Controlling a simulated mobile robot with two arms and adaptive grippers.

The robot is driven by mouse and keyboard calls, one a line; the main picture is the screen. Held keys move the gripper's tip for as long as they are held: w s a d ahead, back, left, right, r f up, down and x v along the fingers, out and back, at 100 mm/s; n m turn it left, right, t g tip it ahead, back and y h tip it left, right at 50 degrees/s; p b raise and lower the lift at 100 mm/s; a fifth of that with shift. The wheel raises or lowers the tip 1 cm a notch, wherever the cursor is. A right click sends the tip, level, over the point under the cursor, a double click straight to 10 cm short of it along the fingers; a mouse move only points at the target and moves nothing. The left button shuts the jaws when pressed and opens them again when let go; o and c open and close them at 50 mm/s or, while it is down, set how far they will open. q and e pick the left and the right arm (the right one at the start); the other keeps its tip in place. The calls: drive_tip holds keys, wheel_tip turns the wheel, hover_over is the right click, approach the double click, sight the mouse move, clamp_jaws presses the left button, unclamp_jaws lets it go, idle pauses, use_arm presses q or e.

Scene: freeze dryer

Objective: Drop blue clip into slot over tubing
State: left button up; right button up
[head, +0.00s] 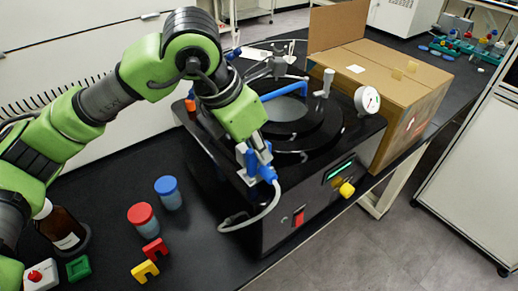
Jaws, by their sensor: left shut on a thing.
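My left gripper (256,156) reaches down from the green arm to the front left corner of the black freeze dryer (290,205). It is shut on a small blue piece, which looks like the blue clip (251,161). The gripper fingers partly hide it. A blue fitting (268,174) sits right beside it, and pale tubing (268,208) curves down from this fitting and back to the left. The slot is hidden or too small to make out, and I cannot tell whether the clip touches the tubing. My right gripper is not in view.
A red clip (155,249), a yellow clip (145,271) and a green piece (78,267) lie on the black bench. Red-lidded (141,217) and blue-lidded (168,192) jars and a brown bottle (60,225) stand nearby. A cardboard box (385,85) is behind the dryer.

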use_arm(q)
drive_tip(key=shift+s+f+b, duration=0.25)
drive_tip(key=shift+f+b, duration=0.1)
drive_tip(key=shift+f, duration=0.3)
drive_tip(key=o, duration=0.4)
drive_tip(key=shift+r, duration=0.15)
idle(0.3)
drive_tip(key=shift+w+r, duration=0.2)
drive_tip(key=shift+r, duration=0.2)
drive_tip(key=shift+a+r+p, duration=0.15)
drive_tip(key=shift+r+p, duration=0.15)
drive_tip(key=shift+r, duration=1)
